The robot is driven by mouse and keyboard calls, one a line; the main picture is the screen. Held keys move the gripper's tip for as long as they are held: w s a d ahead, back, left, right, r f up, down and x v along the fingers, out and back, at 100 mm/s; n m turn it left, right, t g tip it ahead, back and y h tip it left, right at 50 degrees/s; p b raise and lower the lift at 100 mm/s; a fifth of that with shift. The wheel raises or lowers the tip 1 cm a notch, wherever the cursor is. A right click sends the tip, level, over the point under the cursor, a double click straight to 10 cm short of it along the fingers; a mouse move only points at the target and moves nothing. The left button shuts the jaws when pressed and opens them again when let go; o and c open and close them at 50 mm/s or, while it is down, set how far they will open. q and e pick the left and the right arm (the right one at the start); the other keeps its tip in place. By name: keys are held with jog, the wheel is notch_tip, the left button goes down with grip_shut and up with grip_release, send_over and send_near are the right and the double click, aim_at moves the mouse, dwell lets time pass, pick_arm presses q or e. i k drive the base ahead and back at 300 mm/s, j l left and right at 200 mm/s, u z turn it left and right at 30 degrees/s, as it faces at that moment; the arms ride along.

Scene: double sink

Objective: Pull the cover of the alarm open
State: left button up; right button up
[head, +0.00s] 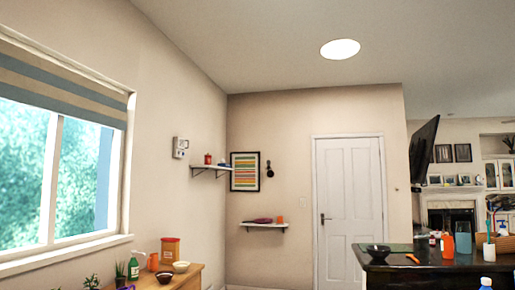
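A small white box (180,147), which looks like the alarm, is mounted on the left wall between the window and the upper shelf. It is small and far off, and I cannot tell whether its cover is open or shut. Neither of my grippers shows in the head view.
A wooden cabinet (190,282) with bowls, bottles and plants stands below the alarm, under the window (58,165). Two wall shelves (212,167) are to its right. A dark counter (420,264) with bottles stands at the right, in front of a white door (348,210).

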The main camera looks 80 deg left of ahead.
aim_at(181, 143)
jog(key=u, duration=3.35)
jog(key=i+z, duration=0.3)
jog(key=i, duration=1.1)
jog(key=i+l+z, duration=0.1)
jog(key=i+z, duration=0.2)
jog(key=i, duration=0.85)
jog(key=i+j+z, duration=0.15)
jog(key=i+z, duration=0.15)
jog(key=i, duration=0.85)
jog(key=i+u, duration=0.3)
jog(key=i, duration=0.2)
jog(key=i+l+u, duration=0.15)
jog(key=i+u, duration=0.2)
jog(key=i, duration=0.15)
jog(key=i+l+u, duration=0.3)
jog(key=i, duration=0.2)
